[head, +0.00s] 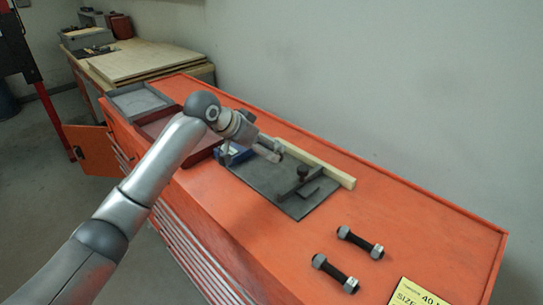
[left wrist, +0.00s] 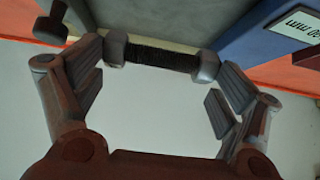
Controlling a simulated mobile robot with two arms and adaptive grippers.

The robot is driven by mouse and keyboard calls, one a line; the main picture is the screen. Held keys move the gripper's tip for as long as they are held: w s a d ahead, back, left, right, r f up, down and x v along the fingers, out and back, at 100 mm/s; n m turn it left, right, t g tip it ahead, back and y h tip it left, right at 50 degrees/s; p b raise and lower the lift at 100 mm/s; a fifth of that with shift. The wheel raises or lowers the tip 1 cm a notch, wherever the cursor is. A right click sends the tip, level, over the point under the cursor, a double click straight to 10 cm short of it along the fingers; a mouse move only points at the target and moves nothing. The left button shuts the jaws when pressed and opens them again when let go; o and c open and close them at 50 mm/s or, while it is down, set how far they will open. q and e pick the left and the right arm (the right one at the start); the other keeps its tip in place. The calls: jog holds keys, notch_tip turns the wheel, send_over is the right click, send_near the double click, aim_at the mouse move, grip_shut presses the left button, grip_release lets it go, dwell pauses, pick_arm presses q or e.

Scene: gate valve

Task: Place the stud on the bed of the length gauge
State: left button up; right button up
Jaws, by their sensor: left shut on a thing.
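My left gripper (head: 266,151) is above the far left part of a dark grey mat, shut on a stud. In the left wrist view the stud (left wrist: 160,58) is a dark threaded rod with a grey nut at each end, and lies crosswise between the two fingers. A dark grey fixture with a black knob, which looks like the length gauge (head: 301,187), stands on the mat to the right of the gripper. A dark knobbed part shows at the upper left in the left wrist view. My right gripper is not in view.
Two more studs with nuts (head: 360,243) (head: 335,273) lie on the orange bench top. A yellow sign (head: 415,294) is at the front right. A pale wooden strip (head: 320,164) runs behind the mat (head: 262,182). A blue labelled box (left wrist: 262,38) is beside the gripper.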

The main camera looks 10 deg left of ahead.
pick_arm(q)
jog(key=shift+x, duration=1.1)
jog(key=shift+s+d+f, duration=0.1)
jog(key=shift+d+f, duration=0.2)
jog(key=shift+d, duration=0.05)
jog(key=f, duration=0.2)
jog(key=shift+d+f+p, duration=0.2)
jog(key=shift+f+p, duration=0.05)
jog(key=shift+p, duration=0.15)
jog(key=shift+f, duration=0.4)
jog(key=shift+a, duration=0.1)
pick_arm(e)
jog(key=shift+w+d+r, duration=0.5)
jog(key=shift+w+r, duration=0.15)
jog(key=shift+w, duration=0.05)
pick_arm(q)
jog(key=shift+f, duration=0.15)
jog(key=o, duration=1)
jog(key=shift+o, duration=0.2)
